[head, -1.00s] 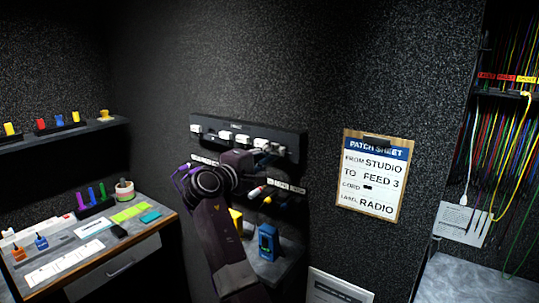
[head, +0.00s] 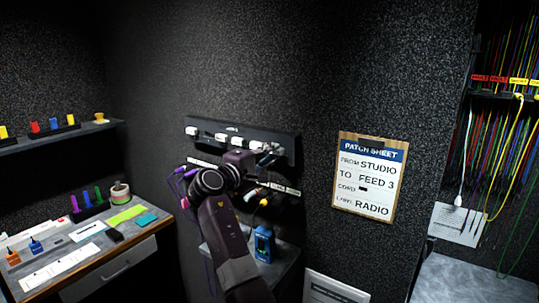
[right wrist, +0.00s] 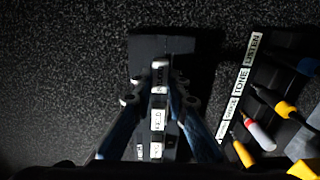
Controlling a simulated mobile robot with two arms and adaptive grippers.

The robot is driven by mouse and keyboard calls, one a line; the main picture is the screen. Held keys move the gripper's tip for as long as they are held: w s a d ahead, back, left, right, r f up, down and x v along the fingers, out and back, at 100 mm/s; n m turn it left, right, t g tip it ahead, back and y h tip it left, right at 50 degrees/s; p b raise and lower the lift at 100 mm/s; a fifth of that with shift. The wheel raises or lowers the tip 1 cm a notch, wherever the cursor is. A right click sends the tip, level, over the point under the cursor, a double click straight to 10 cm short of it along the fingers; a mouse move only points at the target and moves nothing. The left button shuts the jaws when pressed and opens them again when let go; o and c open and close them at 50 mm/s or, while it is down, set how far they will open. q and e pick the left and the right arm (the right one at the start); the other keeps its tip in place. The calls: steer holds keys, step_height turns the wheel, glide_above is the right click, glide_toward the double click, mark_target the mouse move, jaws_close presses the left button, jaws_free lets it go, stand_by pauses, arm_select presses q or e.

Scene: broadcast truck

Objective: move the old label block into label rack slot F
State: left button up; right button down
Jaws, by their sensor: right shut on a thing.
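The label rack (head: 288,139) is a dark bar on the back wall, with several white label blocks along it. My right gripper (head: 268,154) is at the right part of this rack. In the right wrist view its fingers (right wrist: 160,80) are shut on a label block (right wrist: 160,63) with a white face and dark print too small to read surely. Other white-faced blocks (right wrist: 157,119) line up below it. The held block is close against the rack; I cannot tell whether it is seated in a slot. Slot letters are not readable. My left gripper is not in view.
Below the rack is a label strip (right wrist: 241,82) with coloured plugs (right wrist: 262,133) hanging near it. A blue device (head: 264,245) stands on a small shelf. A patch sheet (head: 368,178) reading "LABEL RADIO" hangs to the right. A desk (head: 140,232) is at left.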

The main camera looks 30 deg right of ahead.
steer(key=shift+w+d+r, duration=0.1)
steer(key=shift+d, duration=0.15)
steer(key=c, duration=1.8)
jaws_free()
steer(key=v, duration=1.2)
